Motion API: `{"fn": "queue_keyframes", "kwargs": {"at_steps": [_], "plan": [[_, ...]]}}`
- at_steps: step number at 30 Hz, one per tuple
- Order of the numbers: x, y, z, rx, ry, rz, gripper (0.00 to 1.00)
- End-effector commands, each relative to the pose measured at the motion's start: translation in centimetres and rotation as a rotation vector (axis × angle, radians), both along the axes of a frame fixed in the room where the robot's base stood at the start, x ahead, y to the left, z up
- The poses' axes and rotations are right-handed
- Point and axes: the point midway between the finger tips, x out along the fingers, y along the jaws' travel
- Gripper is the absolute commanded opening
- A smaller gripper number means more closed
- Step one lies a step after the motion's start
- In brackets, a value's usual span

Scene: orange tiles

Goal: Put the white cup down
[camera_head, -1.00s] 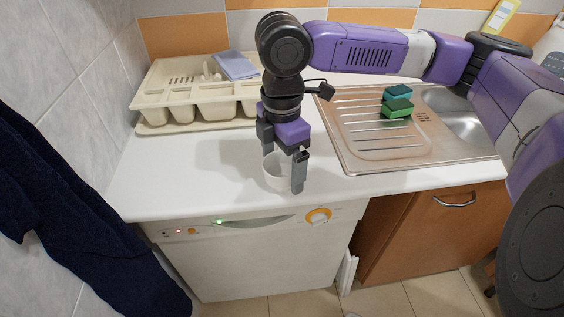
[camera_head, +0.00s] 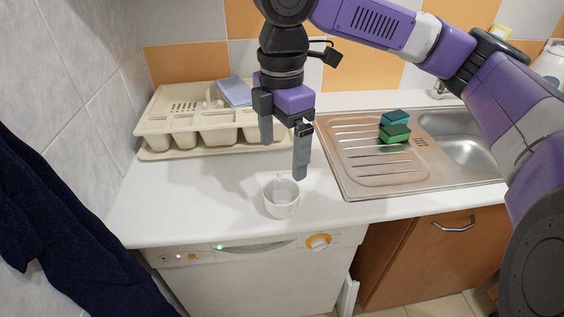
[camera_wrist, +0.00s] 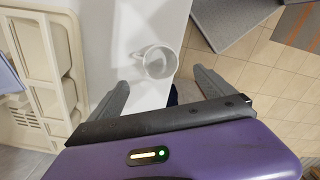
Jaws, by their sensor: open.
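The white cup (camera_head: 281,198) stands upright on the white counter (camera_head: 150,205) near its front edge, above the dishwasher front. Its handle points toward the back. My gripper (camera_head: 284,160) is open and empty above and slightly behind the cup, apart from it. In the wrist view the cup (camera_wrist: 159,62) lies beyond the two spread fingers of my gripper (camera_wrist: 160,90), with nothing between them.
A cream cutlery tray (camera_head: 160,130) with a blue cloth (camera_head: 234,92) is at the back left. A steel sink (camera_head: 350,180) with green sponges (camera_head: 395,132) is on the right. A dark cloth (camera_head: 45,200) hangs at the left. The counter left of the cup is clear.

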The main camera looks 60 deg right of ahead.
Motion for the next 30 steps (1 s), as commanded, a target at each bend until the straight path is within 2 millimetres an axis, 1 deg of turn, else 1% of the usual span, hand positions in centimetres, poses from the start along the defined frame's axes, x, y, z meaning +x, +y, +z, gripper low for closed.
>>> {"fn": "queue_keyframes", "kwargs": {"at_steps": [3,8,11,14,17,18,19,21,23,24,27,30], "plan": [[0.0,0.0,0.7,0.0,0.001,0.0,0.93],[0.0,0.1,0.8,0.003,-0.001,0.0,0.93],[0.9,1.1,0.5,0.032,-0.032,0.01,0.93],[3.1,3.9,0.0,0.117,-0.116,0.031,0.93],[6.2,8.2,-0.2,0.252,-0.24,0.051,0.93],[7.5,10.1,-0.1,0.314,-0.293,0.054,0.93],[8.4,11.5,0.1,0.361,-0.332,0.054,0.93],[10.3,14.6,0.7,0.471,-0.419,0.05,0.93],[11.7,17.0,1.5,0.567,-0.489,0.037,0.93],[12.5,18.6,2.0,0.63,-0.531,0.025,0.93],[14.2,21.7,3.5,0.783,-0.629,-0.017,0.93],[15.4,24.0,4.7,0.918,-0.708,-0.073,0.93]]}}
